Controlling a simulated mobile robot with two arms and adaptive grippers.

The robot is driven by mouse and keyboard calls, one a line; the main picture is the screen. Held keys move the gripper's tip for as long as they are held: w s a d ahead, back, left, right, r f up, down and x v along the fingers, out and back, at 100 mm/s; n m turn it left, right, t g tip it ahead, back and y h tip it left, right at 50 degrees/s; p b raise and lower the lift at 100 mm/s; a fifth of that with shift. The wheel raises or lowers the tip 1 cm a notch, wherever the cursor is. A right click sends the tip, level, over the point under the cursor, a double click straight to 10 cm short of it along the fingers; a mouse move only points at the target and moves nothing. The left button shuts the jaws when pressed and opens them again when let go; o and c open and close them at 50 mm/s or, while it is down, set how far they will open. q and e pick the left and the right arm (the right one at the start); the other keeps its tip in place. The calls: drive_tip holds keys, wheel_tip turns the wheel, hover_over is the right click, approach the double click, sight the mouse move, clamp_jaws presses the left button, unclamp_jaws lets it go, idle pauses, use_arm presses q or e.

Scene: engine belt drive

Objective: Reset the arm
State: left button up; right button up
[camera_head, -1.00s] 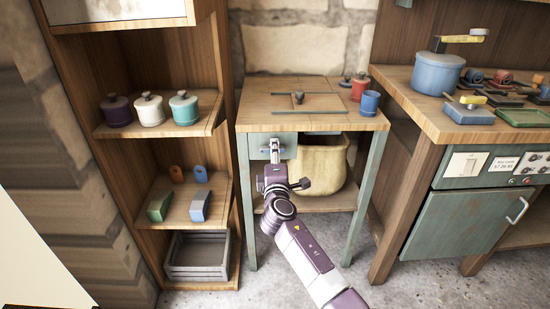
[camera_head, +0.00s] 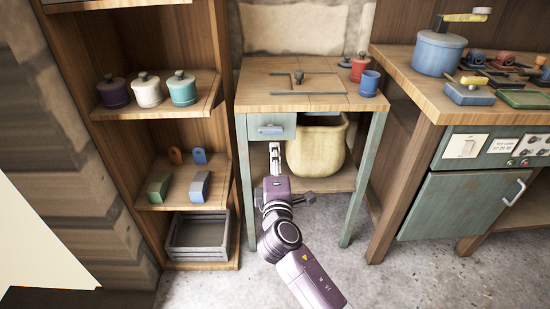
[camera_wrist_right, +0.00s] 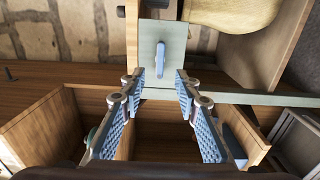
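My right gripper (camera_head: 275,150) is in the middle of the head view, just below and in front of the small green drawer (camera_head: 285,123) of the wooden table. In the right wrist view my right gripper (camera_wrist_right: 160,88) has its two padded fingers spread apart with nothing between them. The drawer's blue handle (camera_head: 270,129) is clear of the fingers. The handle also shows ahead of the fingertips in the wrist view (camera_wrist_right: 160,58). The drawer looks shut. My left gripper is not in view.
A shelf on the left holds several lidded pots (camera_head: 148,92), coloured blocks (camera_head: 200,186) and a grey crate (camera_head: 198,246). A yellowish sack-like vessel (camera_head: 318,150) stands under the table. A workbench with a blue pot (camera_head: 438,54) and a green cabinet (camera_head: 462,207) is on the right.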

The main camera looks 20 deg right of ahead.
idle(0.3)
